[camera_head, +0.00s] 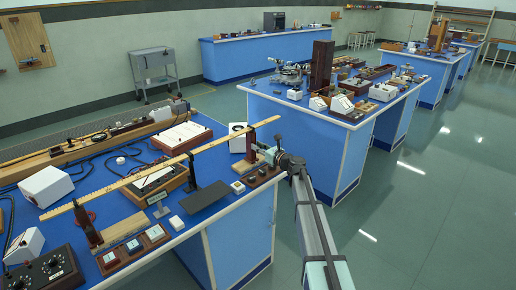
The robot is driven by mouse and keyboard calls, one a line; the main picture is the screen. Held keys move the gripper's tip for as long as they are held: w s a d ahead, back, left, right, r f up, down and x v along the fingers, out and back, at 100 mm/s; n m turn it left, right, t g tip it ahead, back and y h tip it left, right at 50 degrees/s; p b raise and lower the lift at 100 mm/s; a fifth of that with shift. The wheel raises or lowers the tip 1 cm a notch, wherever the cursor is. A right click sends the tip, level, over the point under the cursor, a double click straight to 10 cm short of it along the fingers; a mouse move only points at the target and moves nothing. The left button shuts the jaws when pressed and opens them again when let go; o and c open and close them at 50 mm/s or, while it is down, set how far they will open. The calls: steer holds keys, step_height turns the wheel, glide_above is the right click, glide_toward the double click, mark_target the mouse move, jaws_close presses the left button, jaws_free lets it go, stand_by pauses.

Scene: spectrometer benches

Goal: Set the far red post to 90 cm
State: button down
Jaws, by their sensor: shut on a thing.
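A long yellow wooden rule (150,172) runs slantwise across the near bench, from the front left up to the far right. A dark red post (250,145) stands at its far end; I take it as the far red post. Another dark red post (86,226) stands near its front end. A third dark post (192,172) stands about midway by a dark plate. My gripper (262,153) is at the far post from the right side, shut on it; the fingers are small and partly hidden. The scale marks are too small to read.
Small blocks (238,187) and dark trays (263,177) lie below my gripper at the bench's right edge. A white box (238,137) stands just behind the far post. A black dial box (45,272) is at the front left. Open floor lies right of the bench.

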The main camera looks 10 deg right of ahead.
steer(key=w+d, duration=0.5)
steer(key=d, duration=0.2)
steer(key=shift+w+d, duration=0.15)
steer(key=shift+d, duration=0.1)
steer(key=shift+r, duration=0.1)
steer(key=c, duration=1.3)
jaws_free()
steer(key=o, duration=0.3)
steer(key=shift+d, duration=0.15)
steer(key=shift+o, duration=0.2)
steer(key=v, duration=1.2)
